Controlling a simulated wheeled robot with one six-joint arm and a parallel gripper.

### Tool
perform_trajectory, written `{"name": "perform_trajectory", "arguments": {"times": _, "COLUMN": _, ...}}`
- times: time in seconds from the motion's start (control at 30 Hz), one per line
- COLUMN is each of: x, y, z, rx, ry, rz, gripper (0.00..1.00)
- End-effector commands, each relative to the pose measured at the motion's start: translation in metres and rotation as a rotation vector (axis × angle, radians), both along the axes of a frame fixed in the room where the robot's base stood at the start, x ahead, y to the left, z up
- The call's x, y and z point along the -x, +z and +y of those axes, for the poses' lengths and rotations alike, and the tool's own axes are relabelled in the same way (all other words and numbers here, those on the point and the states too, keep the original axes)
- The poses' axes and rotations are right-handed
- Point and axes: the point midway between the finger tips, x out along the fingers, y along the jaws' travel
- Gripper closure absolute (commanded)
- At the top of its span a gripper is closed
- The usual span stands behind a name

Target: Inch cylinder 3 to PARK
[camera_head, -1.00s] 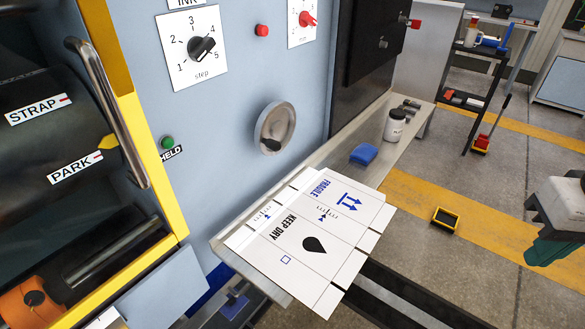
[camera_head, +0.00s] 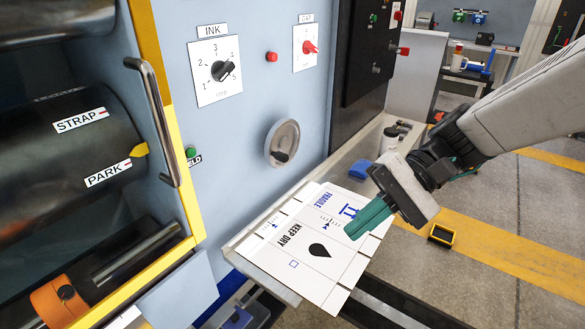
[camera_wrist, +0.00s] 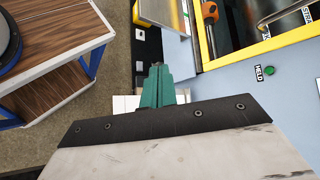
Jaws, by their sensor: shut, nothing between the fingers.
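The black cylinder (camera_head: 60,165) sits behind the yellow-edged frame on the left in the head view. It carries a STRAP label (camera_head: 80,121) above a PARK label (camera_head: 108,175). A yellow pointer (camera_head: 139,150) is fixed at the frame, slightly above the PARK label's red mark. The INK selector knob (camera_head: 224,71) is black and points near 5. A green HELD button (camera_head: 190,151) is beside the frame. My gripper (camera_head: 352,233) has green fingers, shut and empty, over the printed cardboard sheet; the fingers also show in the wrist view (camera_wrist: 157,72).
The sheet (camera_head: 320,250) lies on a metal shelf below the panel. A grey round handwheel (camera_head: 283,144), a red button (camera_head: 271,57) and a red knob (camera_head: 310,47) are on the panel. A metal bar handle (camera_head: 152,120) runs along the frame. A blue item (camera_head: 360,169) is behind the sheet.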

Motion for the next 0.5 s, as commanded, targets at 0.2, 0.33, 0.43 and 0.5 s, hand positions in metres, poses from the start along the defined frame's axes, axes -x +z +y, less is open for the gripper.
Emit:
{"name": "perform_trajectory", "arguments": {"times": 0.2, "x": -0.082, "y": -0.018, "z": 0.033, "rx": -0.364, "ry": -0.239, "rz": 0.201, "gripper": 1.00}}
{"name": "perform_trajectory", "arguments": {"times": 0.33, "x": -0.137, "y": -0.042, "z": 0.035, "rx": -0.549, "ry": -0.427, "rz": 0.277, "gripper": 1.00}}
{"name": "perform_trajectory", "arguments": {"times": 0.43, "x": -0.176, "y": -0.067, "z": 0.028, "rx": -0.662, "ry": -0.578, "rz": 0.310, "gripper": 1.00}}
{"name": "perform_trajectory", "arguments": {"times": 0.5, "x": -0.198, "y": -0.086, "z": 0.021, "rx": -0.721, "ry": -0.678, "rz": 0.321, "gripper": 1.00}}
